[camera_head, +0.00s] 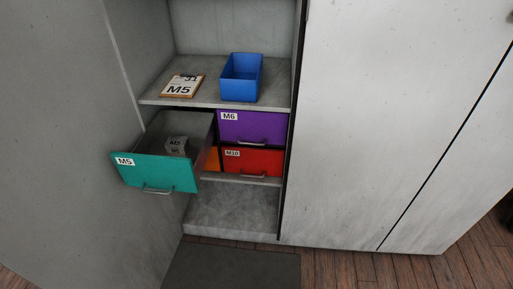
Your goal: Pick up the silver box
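A small silver-grey box (176,146) with a label that seems to read M5 lies inside the open teal drawer (155,171) marked M5. The drawer is pulled out of the cabinet to the left of the purple and red drawers. Its front panel hides part of the drawer floor. Neither of my grippers is in view.
A blue bin (241,78) and an M5 card (182,85) sit on the shelf above. A purple M6 drawer (240,126) and a red M10 drawer (250,161) are closed. A grey cabinet door (75,130) stands at left. A dark mat (230,268) lies on the floor.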

